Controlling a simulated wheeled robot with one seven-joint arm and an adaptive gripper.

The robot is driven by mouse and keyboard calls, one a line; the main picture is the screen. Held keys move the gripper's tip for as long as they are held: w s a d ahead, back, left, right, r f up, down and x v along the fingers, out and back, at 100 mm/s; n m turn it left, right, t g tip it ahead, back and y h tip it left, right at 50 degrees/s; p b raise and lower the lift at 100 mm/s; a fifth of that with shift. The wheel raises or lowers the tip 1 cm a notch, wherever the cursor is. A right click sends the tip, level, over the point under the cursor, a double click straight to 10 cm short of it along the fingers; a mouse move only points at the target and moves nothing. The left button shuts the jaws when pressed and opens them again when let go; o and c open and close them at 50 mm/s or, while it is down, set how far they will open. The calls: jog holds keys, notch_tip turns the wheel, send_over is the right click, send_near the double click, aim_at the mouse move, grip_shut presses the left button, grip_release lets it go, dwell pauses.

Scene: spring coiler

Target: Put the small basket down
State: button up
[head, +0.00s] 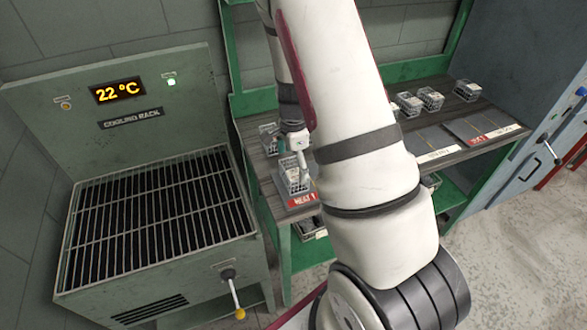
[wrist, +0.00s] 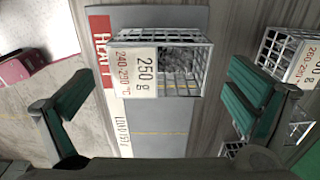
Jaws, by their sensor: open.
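A small wire basket (wrist: 190,62) with a white label reading 250 g stands upright on the grey mat (wrist: 160,145) marked HEAT 1. In the head view the basket (head: 292,182) is at the left front end of the bench. My gripper (wrist: 163,85) is open, with green-padded fingers on either side of the basket and a visible gap to each. In the head view my gripper (head: 295,158) is at the basket, partly hidden by my arm.
Another labelled basket (wrist: 283,50) stands close by on the right in the wrist view. Several baskets (head: 430,98) stand farther right on the bench, behind a second mat (head: 480,128). A cooling rack (head: 150,215) reading 22 °C stands left. Baskets also sit on the lower shelf.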

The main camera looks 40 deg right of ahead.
aim_at(293, 168)
jog(key=s+a+r+n+t, duration=0.1)
jog(key=a+r+n, duration=0.15)
jog(key=r, duration=0.65)
jog(key=a+r+n, duration=0.2)
jog(key=a+r, duration=0.1)
jog(key=r, duration=0.5)
jog(key=s+a+r+n+t, duration=0.2)
jog(key=s+a+r+n, duration=0.4)
jog(key=s+r+n, duration=0.1)
jog(key=s+a+r+n+t, duration=0.2)
jog(key=s+a+r+n, duration=0.4)
jog(key=s+r+n, duration=0.2)
jog(key=shift+s+a+n, duration=0.25)
jog(key=shift+s+n, duration=0.6)
jog(key=shift+s, duration=0.4)
